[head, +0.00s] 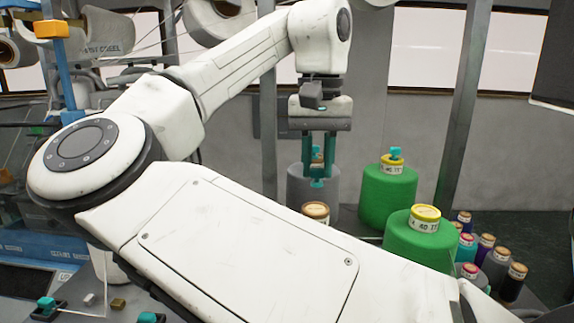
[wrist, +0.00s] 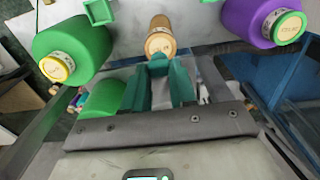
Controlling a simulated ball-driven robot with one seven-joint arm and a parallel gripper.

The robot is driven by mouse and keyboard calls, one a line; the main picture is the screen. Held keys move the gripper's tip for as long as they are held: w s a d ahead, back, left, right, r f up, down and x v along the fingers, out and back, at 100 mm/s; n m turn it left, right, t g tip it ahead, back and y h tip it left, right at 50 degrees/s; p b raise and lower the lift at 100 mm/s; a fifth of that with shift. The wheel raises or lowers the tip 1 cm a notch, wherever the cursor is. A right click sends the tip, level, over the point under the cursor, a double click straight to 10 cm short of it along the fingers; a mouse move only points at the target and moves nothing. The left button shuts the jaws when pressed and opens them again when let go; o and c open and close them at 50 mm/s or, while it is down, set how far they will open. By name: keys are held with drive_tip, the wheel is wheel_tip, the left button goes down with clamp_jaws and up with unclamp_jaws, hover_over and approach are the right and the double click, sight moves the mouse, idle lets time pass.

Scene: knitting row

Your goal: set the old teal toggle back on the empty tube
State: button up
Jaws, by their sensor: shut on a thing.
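My gripper (head: 318,178) hangs pointing down with its teal fingers shut on a small teal toggle (head: 317,183). In the wrist view the fingers (wrist: 160,78) reach toward a bare tan tube (wrist: 160,30), and a bit of teal, seemingly the toggle (wrist: 158,58), shows between their tips. In the head view the tan tube's top (head: 316,211) shows just below the toggle, with a small gap in the picture; the rest of the tube is hidden behind my arm. I cannot tell how well the two line up in depth.
Green cones (head: 388,190) (head: 420,240) stand right of the tube, the rear one topped with teal. A grey cone (head: 298,187) stands behind my gripper. Several small spools (head: 497,262) crowd the right. A purple cone (wrist: 245,20) shows in the wrist view. Teal pieces (head: 46,303) sit lower left.

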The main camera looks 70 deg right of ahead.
sight(317, 176)
drive_tip(key=shift+f, duration=0.15)
drive_tip(key=shift+f+b, duration=0.3)
drive_tip(key=shift+b, duration=0.2)
drive_tip(key=shift+f+b, duration=0.8)
drive_tip(key=shift+b, duration=0.1)
drive_tip(key=shift+f+b, duration=0.55)
drive_tip(key=shift+b, duration=0.2)
drive_tip(key=shift+f, duration=0.5)
drive_tip(key=shift+f+p, duration=0.4)
drive_tip(key=shift+c, duration=0.2)
drive_tip(key=o, duration=0.9)
drive_tip(key=shift+o, duration=0.2)
